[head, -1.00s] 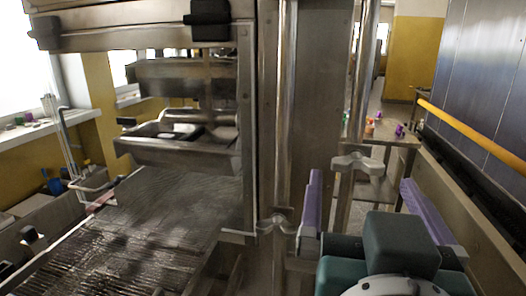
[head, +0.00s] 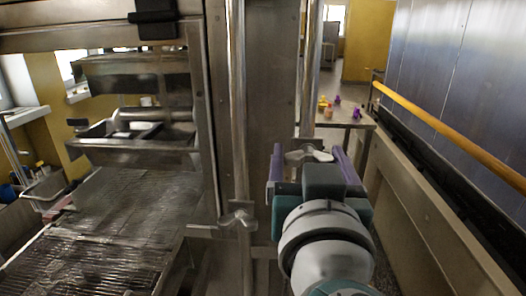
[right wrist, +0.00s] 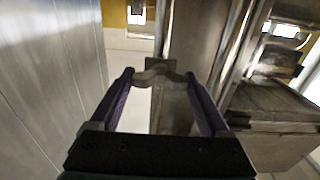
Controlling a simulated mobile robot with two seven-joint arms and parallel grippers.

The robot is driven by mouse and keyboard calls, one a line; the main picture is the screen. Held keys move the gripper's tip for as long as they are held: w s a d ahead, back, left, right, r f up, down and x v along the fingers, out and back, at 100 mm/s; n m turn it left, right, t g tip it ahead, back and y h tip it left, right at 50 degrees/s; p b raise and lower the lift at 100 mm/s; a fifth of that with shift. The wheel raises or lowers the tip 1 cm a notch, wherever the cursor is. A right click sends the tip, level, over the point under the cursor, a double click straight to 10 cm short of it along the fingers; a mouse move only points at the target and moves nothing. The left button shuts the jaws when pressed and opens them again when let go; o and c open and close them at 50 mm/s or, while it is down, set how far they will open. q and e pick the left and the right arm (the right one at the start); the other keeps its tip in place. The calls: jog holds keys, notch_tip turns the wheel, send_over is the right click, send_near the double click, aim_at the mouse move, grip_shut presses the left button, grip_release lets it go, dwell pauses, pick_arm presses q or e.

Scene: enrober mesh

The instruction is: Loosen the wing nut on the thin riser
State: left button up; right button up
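Two upright steel risers stand in front of me, each with a metal wing nut. The left riser (head: 236,110) has its wing nut (head: 238,218) low down. The right riser (head: 312,80) has its wing nut (head: 308,153) higher in the picture. I cannot tell surely which riser is thinner. My right gripper (head: 309,160) is open, its purple fingers either side of the right riser's wing nut. In the right wrist view this wing nut (right wrist: 164,72) lies between or just beyond the fingertips (right wrist: 159,76); contact is not clear. My left gripper is out of view.
A wire mesh belt (head: 95,240) and steel machine housing fill the left. A wide steel post (head: 272,100) stands between the risers. A yellow rail (head: 450,130) runs along the right wall. A small table (head: 350,120) with coloured items stands behind.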

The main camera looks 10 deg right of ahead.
jog(key=c, duration=0.7)
